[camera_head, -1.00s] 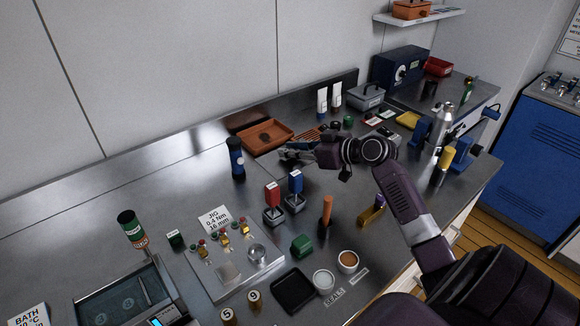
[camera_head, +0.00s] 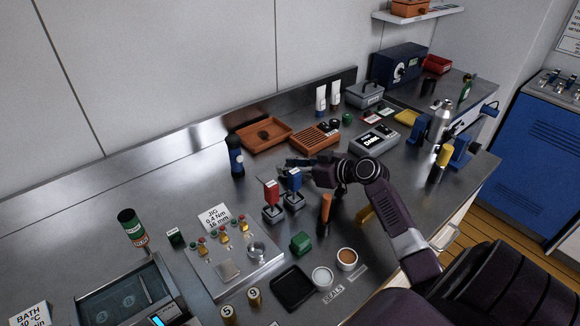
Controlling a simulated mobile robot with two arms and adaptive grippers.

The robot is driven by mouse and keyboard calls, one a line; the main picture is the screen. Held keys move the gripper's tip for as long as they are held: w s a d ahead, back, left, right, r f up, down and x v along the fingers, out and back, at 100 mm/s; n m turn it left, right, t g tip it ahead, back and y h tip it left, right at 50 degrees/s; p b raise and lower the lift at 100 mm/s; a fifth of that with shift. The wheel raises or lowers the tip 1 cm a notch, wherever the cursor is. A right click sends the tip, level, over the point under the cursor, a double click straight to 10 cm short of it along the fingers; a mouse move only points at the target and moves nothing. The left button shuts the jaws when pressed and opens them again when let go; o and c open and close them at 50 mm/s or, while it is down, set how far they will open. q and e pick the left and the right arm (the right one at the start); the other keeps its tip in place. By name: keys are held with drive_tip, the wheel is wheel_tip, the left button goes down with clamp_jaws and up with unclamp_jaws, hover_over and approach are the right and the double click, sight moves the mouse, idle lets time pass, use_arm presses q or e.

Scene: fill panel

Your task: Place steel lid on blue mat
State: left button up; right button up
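A small round shiny steel piece (camera_head: 257,250) sits at the right side of the metal jig plate (camera_head: 226,270); I cannot tell whether it is the steel lid. I cannot make out a blue mat. My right gripper (camera_head: 290,162) reaches left over the middle of the bench, just behind the blue-handled tool (camera_head: 294,181) and in front of the slatted orange tray (camera_head: 315,138). Its fingers are small and seen edge-on, so I cannot tell whether they are open or hold anything. My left gripper is out of view.
A red-handled tool (camera_head: 271,195) stands beside the blue-handled one. A black tray (camera_head: 292,289) and small cups lie in front. Bare steel bench lies left of the bottle.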

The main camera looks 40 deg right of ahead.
drive_tip(key=shift+o, duration=0.9)
